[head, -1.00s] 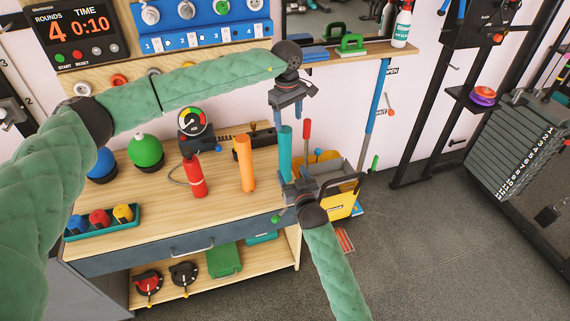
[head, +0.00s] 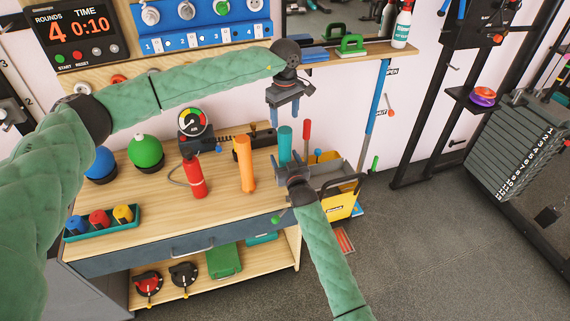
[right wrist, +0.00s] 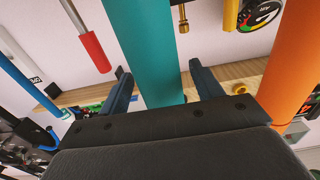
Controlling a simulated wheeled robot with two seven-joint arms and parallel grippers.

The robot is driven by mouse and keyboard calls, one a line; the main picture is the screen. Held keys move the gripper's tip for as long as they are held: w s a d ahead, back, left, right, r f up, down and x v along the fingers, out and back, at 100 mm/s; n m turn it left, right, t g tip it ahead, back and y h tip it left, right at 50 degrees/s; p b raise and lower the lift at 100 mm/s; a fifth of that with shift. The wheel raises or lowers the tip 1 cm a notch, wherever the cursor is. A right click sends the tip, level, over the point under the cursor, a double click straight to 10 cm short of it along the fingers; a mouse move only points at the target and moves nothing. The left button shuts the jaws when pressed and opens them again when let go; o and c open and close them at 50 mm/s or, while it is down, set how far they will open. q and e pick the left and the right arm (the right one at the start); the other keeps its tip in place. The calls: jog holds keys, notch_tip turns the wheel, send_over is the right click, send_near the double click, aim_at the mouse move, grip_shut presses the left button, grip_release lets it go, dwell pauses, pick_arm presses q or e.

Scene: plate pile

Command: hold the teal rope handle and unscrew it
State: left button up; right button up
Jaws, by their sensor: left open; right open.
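The teal rope handle (head: 285,143) stands upright near the right end of the wooden bench. It also fills the middle of the right wrist view (right wrist: 148,45). My left gripper (head: 283,119) is open and empty, pointing down just above the handle's top. My right gripper (head: 289,166) is open at the handle's lower part. In the right wrist view, the handle shows between the fingers of my right gripper (right wrist: 162,77), with a gap on each side. The handle's lower end is hidden behind my right gripper.
An orange handle (head: 243,163) stands to the left of the teal one, with a red cylinder (head: 193,177) further left. A yellow-and-grey caddy (head: 341,206) and a red-gripped rod (head: 306,130) are on the right. A wall shelf (head: 372,49) is behind.

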aim_at(285, 130)
jog(key=shift+c, duration=0.3)
grip_shut()
pick_arm(q)
jog(key=shift+s+f, duration=0.15)
jog(key=shift+f, duration=0.2)
jog(key=shift+s+d+f, duration=0.2)
jog(key=shift+d+f, duration=0.15)
jog(key=shift+d, duration=0.05)
jog(key=m, duration=0.2)
jog(key=r+m, duration=0.1)
jog(key=m, duration=0.1)
jog(key=shift+w+a+r, duration=0.1)
jog(key=shift+w+a, duration=0.05)
jog(key=shift+w, duration=0.15)
jog(key=m, duration=0.5)
jog(key=shift+a, duration=0.25)
jog(key=shift+f, duration=3.95)
jog(key=shift+c, duration=0.2)
